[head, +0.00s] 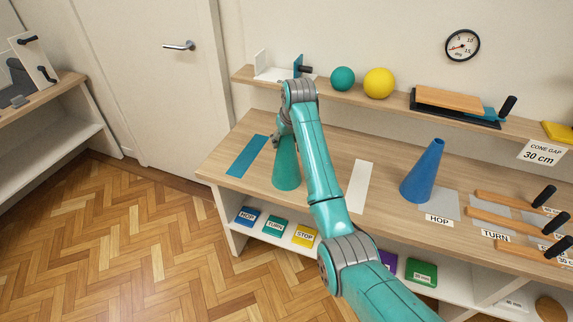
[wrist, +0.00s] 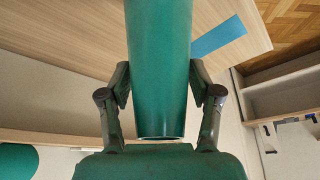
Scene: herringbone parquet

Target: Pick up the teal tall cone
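The teal tall cone (head: 287,174) stands upright on the wooden bench, near its front edge, between a blue strip and a white strip. My gripper (head: 284,138) is at the cone's upper part, partly hidden behind my arm. In the wrist view the cone (wrist: 160,60) runs between the two fingers of my gripper (wrist: 160,84), its narrow end toward the palm. Both finger pads appear to touch its sides. The cone's base is out of the wrist view, and I see no clear gap beneath it in the head view.
A blue cone (head: 424,172) stands to the right, beside the HOP label (head: 439,220). The shelf behind holds a teal ball (head: 342,79) and a yellow ball (head: 379,83). Black-handled wooden paddles (head: 510,199) lie at the right. The blue strip (head: 247,156) lies left of the cone.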

